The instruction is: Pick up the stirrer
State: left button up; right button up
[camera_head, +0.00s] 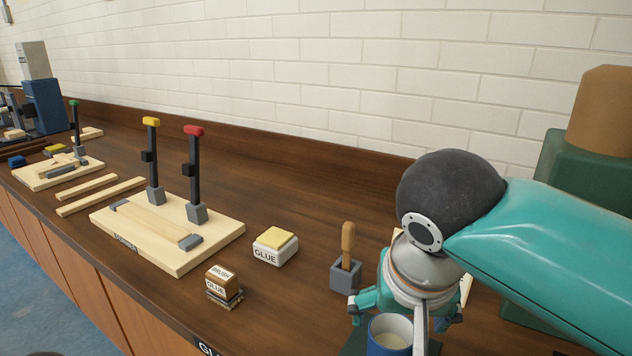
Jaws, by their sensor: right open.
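My right gripper (405,309) comes in from the right, pointing down, with its teal fingers spread wide above a blue cup (386,340). The cup has a pale content and is cut by the bottom edge. A thin pale upright piece (420,328) shows at the cup's right side, between the fingers; it may be the stirrer, but its upper end is hidden by the gripper. A wooden-handled tool (347,243) stands upright in a grey block (345,277) just left of the gripper. My left gripper is not in view.
A white GLUE box with a yellow top (275,247) and a brush block (223,285) sit further left. A wooden board (215,245) carries red-topped and yellow-topped clamps (151,160). A green block with a brown cylinder (605,110) stands behind my right arm.

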aim_at(349, 228)
jog(key=z, duration=0.05)
jog(key=k, duration=0.95)
